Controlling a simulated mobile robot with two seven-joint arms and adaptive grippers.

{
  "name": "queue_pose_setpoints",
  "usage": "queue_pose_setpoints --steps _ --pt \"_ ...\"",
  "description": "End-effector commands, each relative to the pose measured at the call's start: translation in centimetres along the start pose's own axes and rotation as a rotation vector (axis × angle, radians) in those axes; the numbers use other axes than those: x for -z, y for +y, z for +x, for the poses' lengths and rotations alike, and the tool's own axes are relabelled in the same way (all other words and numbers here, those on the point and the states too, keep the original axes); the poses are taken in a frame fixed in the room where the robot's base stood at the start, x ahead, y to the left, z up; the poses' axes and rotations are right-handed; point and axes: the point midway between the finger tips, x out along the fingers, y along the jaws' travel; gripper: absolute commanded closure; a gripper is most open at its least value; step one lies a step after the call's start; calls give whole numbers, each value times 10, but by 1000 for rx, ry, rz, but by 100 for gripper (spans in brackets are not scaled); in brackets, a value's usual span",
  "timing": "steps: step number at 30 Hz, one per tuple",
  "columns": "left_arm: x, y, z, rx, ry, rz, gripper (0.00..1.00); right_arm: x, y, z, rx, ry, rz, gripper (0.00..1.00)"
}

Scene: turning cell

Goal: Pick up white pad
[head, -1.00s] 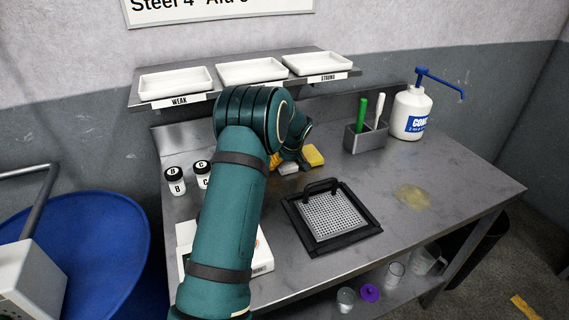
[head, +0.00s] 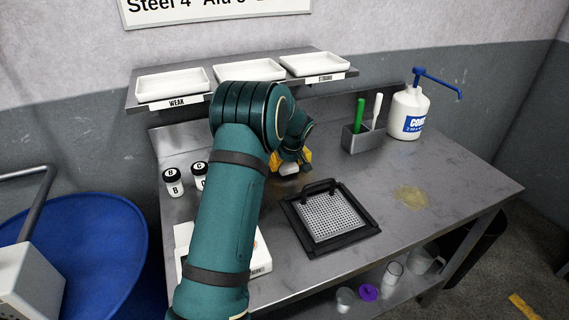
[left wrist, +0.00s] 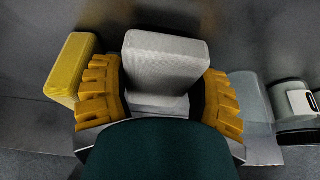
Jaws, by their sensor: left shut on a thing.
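The white pad (left wrist: 165,60) stands between the two yellow-orange fingers of my left gripper (left wrist: 162,95) in the left wrist view. The gripper is shut on it. In the head view my left gripper (head: 290,162) is at the back of the steel bench, below the shelf, and a bit of the white pad (head: 289,169) shows under the fingers. My arm hides part of this area. A yellow pad (left wrist: 72,68) is just outside the left finger in the wrist view. My right gripper is not in view.
A grey block (left wrist: 252,100) lies beyond the right finger. A black-framed grid with a handle (head: 328,214) is in front of the gripper. A grey holder (head: 360,140) and a pump bottle (head: 406,115) stand right. White trays (head: 172,83) line the shelf above. Jars (head: 173,182) stand left.

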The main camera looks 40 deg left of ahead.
Motion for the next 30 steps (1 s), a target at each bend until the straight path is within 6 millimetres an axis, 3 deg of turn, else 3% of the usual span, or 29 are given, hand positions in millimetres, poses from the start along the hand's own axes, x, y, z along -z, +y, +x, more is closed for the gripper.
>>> queue_pose_setpoints --steps 18,30 --pt "-73 0 -91 -3 2 3 59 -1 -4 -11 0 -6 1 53" --pt "-90 -1 -110 1 2 0 59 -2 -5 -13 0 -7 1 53"
